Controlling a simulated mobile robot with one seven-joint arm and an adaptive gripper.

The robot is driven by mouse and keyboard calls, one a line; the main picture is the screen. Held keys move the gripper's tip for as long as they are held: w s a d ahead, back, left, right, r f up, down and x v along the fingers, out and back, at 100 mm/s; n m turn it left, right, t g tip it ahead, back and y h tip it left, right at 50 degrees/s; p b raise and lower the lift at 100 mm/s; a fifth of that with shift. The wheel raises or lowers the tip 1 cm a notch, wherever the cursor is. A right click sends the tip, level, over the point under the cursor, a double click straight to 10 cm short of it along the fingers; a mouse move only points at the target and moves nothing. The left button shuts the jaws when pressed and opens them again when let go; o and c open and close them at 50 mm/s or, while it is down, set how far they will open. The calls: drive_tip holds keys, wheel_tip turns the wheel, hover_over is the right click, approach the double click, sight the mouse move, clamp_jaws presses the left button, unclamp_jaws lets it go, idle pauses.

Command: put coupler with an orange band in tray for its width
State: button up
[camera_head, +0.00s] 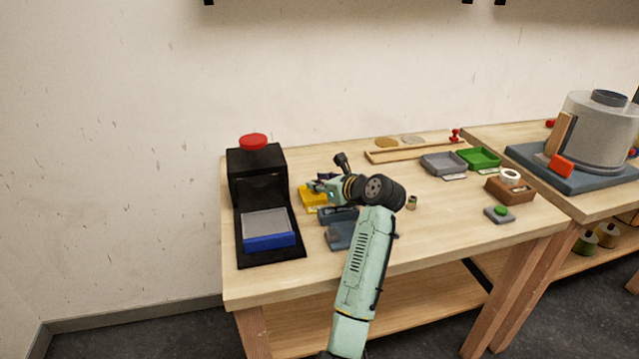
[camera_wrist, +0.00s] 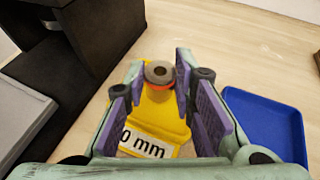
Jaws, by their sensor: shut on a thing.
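My gripper (camera_wrist: 160,82) has its purple finger pads closed around a small grey-brown coupler (camera_wrist: 159,73) with an orange band, its round open end facing up. In the head view my gripper (camera_head: 325,184) is over the yellow tray (camera_head: 313,199), and the coupler cannot be made out there. In the wrist view the yellow tray (camera_wrist: 182,130) lies below the coupler, its label (camera_wrist: 146,142) partly hidden and ending in "0 mm". Whether the coupler touches the tray is unclear. A blue tray (camera_wrist: 268,122) lies just right of it.
A black stand (camera_head: 258,180) with a red knob stands close on the left. Grey (camera_head: 443,163) and green (camera_head: 479,158) trays sit at the back right. A small coupler-like piece (camera_head: 411,202) stands right of my arm.

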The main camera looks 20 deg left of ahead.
drive_tip(key=shift+f, duration=0.3)
drive_tip(key=shift+f, duration=0.15)
drive_tip(key=o, duration=1)
